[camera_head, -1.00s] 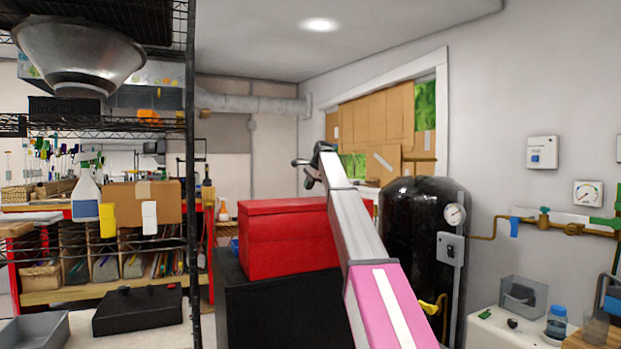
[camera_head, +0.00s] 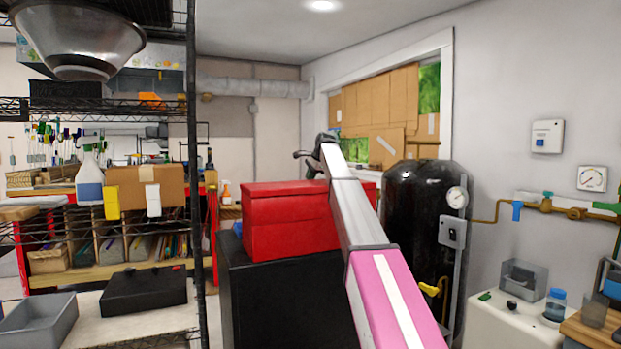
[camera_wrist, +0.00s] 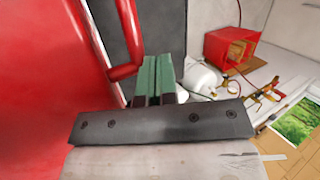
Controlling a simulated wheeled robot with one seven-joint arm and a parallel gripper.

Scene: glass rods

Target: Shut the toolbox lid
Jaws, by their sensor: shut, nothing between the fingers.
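The red toolbox (camera_head: 285,232) sits on a black cabinet, and a seam runs around it below its top. Its lid (camera_head: 285,195) looks down on the body in the head view. My gripper (camera_head: 305,154) is above and behind the toolbox there, small and partly hidden by my own arm. In the wrist view a large red surface (camera_wrist: 40,90), likely the toolbox, fills the left side, with a red bar-like handle (camera_wrist: 122,72) beside the fingers. My gripper (camera_wrist: 158,62) shows there with its green fingers together, empty, close to the handle; I cannot tell whether they touch.
The black cabinet (camera_head: 270,305) stands under the toolbox. A black tank (camera_head: 415,225) is to the right. A wire shelf (camera_head: 190,120) with a metal bowl is at left. The wrist view shows a red box (camera_wrist: 228,52) and white bottles (camera_wrist: 200,78).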

